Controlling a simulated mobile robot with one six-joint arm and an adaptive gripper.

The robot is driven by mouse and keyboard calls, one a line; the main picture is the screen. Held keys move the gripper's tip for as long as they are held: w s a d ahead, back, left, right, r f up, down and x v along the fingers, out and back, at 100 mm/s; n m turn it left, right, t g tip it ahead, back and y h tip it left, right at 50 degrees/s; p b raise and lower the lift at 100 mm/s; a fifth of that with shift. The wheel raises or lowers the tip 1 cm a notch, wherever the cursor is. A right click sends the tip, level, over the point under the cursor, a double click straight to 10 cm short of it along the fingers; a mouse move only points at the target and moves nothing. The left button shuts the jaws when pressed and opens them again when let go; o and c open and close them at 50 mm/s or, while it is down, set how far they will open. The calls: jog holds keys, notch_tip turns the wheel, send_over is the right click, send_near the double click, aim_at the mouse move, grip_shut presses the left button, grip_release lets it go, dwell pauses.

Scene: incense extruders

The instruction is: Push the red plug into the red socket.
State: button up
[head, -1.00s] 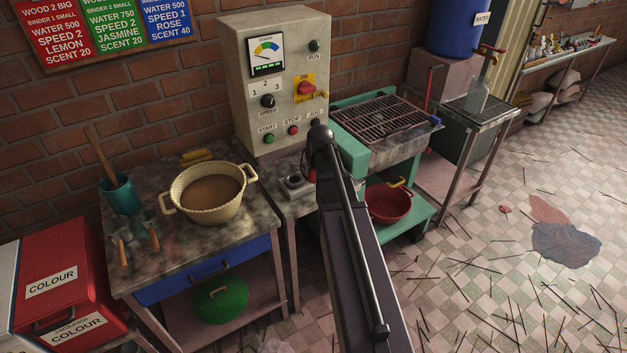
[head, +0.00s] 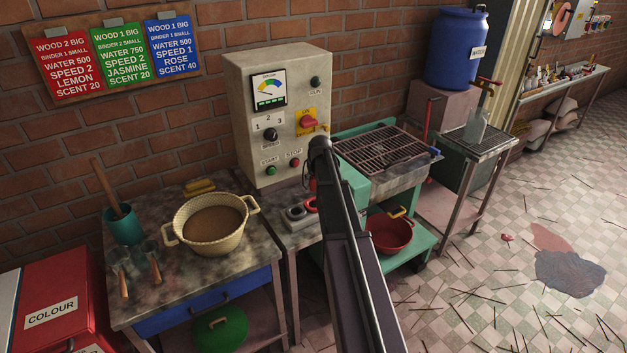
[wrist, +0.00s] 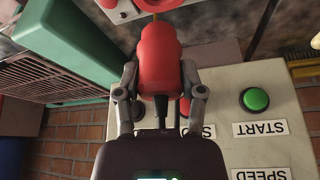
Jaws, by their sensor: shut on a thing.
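The red plug (wrist: 160,55) is between the fingers of my gripper (wrist: 160,78), which is shut on it, in the wrist view. The plug's far end points to the top of the view, at a red socket (wrist: 155,4) on a pale surface. The picture's edge cuts the socket off, and I cannot tell how far the plug is in. In the head view a red part shows beside my arm at the small grey socket box (head: 296,217), left of the green frame. My arm hides the gripper there.
The control cabinet (head: 285,110) with its knobs and buttons stands right behind. A bench (head: 190,255) with a cream basin (head: 210,222) is at left. A green stand with a grill (head: 385,150) and a red pot (head: 390,232) is at right.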

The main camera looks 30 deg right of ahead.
aim_at(315, 187)
jog(key=shift+f, duration=0.1)
jog(key=shift+f+b, duration=2.65)
jog(key=shift+b, duration=0.1)
jog(key=shift+f+b, duration=1.5)
jog(key=o, duration=1.2)
jog(key=shift+r, duration=0.2)
notch_tip(315, 187, up, 8)
jog(key=p, duration=0.9)
jog(key=shift+r, duration=0.25)
jog(key=s+a+f+b, duration=0.1)
jog(key=s+a, duration=0.1)
jog(key=s, duration=0.3)
jog(key=s+a+f+b, duration=0.1)
jog(key=s+a, duration=0.2)
jog(key=s, duration=0.2)
jog(key=s+a+f+b, duration=0.2)
jog(key=s+a, duration=0.1)
jog(key=s, duration=0.3)
jog(key=shift+s+a, duration=0.1)
jog(key=shift+a, duration=0.15)
